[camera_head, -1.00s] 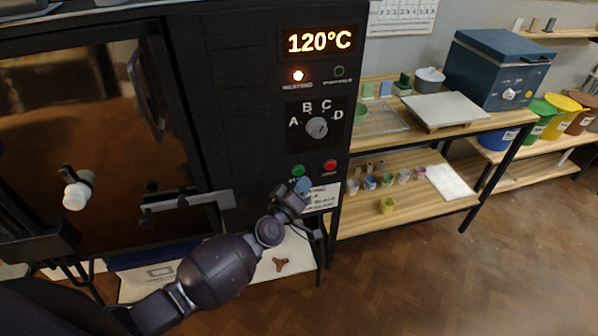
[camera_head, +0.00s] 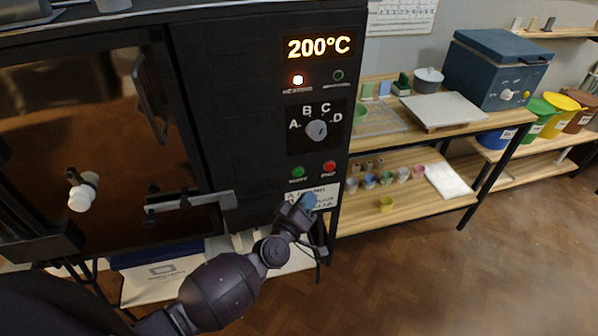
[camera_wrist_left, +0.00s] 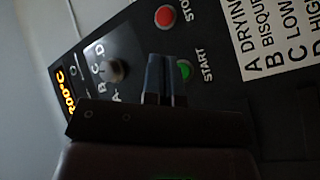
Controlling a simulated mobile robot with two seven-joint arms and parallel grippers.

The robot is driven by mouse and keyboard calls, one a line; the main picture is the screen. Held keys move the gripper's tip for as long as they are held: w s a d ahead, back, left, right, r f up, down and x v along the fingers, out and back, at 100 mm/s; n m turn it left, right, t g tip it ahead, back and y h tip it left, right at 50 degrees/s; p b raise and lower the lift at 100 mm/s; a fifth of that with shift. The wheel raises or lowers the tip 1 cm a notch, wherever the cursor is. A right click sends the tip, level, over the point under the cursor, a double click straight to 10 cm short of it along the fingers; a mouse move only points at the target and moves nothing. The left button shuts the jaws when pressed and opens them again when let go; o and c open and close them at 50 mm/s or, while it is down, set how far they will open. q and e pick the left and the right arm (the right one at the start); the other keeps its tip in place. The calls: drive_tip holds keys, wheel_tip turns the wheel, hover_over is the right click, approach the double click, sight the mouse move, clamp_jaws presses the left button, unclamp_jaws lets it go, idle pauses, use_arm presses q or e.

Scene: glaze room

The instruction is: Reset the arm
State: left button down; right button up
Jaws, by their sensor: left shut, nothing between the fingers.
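My left arm comes in from the lower left of the head view. Its gripper (camera_head: 308,202) is in front of the lower part of the kiln's control panel, over the white label (camera_head: 326,195), below the green START button (camera_head: 298,172) and the red STOP button (camera_head: 329,168). In the left wrist view the blue fingers (camera_wrist_left: 164,80) are together with nothing between them. They partly cover the green START button (camera_wrist_left: 184,69) in that view. The dial (camera_head: 316,129) is on the panel above, and the display (camera_head: 319,47) reads 200°C with the heating light (camera_head: 298,80) lit. My right gripper is not in view.
The kiln door (camera_head: 80,150) with its dark window fills the left. The floor at the lower right is clear.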

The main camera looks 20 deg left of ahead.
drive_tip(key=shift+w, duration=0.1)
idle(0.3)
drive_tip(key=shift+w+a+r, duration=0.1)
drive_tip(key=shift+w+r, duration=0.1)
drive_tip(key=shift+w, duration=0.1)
use_arm(q)
drive_tip(key=s+a+f+m+g+y, duration=0.1)
drive_tip(key=s+a+f+m+g, duration=0.1)
drive_tip(key=s, duration=0.6)
drive_tip(key=s+a+f+m+g+y, duration=0.1)
drive_tip(key=s+a+f+m+g, duration=0.1)
drive_tip(key=s+a, duration=0.4)
drive_tip(key=s+a+f+m+g+y, duration=0.2)
drive_tip(key=s+a+f+m, duration=0.1)
drive_tip(key=s, duration=0.7)
drive_tip(key=shift+s+a+f+m+g, duration=0.4)
drive_tip(key=shift+f+m, duration=0.3)
drive_tip(key=shift+f, duration=0.2)
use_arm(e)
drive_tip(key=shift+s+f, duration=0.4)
